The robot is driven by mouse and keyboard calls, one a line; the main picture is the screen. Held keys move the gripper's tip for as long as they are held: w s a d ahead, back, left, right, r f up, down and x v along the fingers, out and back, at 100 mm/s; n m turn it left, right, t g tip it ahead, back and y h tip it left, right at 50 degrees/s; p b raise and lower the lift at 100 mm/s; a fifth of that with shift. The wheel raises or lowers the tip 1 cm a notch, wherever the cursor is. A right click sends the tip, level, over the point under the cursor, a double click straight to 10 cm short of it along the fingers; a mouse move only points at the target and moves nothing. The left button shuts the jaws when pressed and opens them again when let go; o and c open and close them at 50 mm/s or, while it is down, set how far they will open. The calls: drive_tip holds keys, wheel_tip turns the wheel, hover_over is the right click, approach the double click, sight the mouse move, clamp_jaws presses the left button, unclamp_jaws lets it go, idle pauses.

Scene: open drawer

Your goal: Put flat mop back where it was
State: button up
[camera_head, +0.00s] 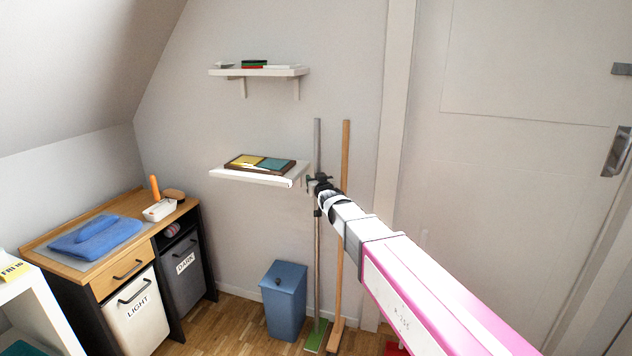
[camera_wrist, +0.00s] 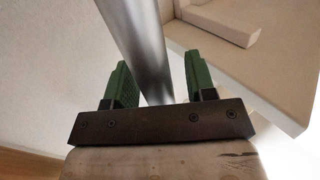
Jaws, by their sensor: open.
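The flat mop (camera_head: 318,150) stands upright against the wall, with a grey metal pole and a green flat head (camera_head: 316,338) on the floor. My gripper (camera_head: 314,182) is at the upper part of the pole, just below the lower shelf's height. In the wrist view the shiny pole (camera_wrist: 140,45) passes between the two green fingers of my gripper (camera_wrist: 160,85). The fingers are open, with a gap visible at least on the left side of the pole. I cannot tell whether the right finger touches it.
A wooden-handled broom (camera_head: 345,160) leans just right of the mop. A white shelf (camera_head: 250,176) with a framed board (camera_head: 260,164) is close on the left; its edge shows in the wrist view (camera_wrist: 235,75). A blue bin (camera_head: 285,300) stands at the mop's left. A door (camera_head: 520,190) is at right.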

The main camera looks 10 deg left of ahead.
drive_tip(key=v, duration=1.2)
drive_tip(key=d+f+m+g+h, duration=0.3)
drive_tip(key=d+f+g+h, duration=0.35)
drive_tip(key=d+f, duration=1.15)
drive_tip(key=s+d+f+m+g+h, duration=0.1)
drive_tip(key=s+d+f+g, duration=0.3)
drive_tip(key=s+d, duration=0.3)
drive_tip(key=s+d+f+m+g+h, duration=0.1)
drive_tip(key=s+d+f+g, duration=0.4)
drive_tip(key=d, duration=0.8)
drive_tip(key=shift+s+d+f+m, duration=0.3)
drive_tip(key=shift+s+m, duration=0.2)
drive_tip(key=shift+s, duration=0.65)
drive_tip(key=shift+h, duration=0.25)
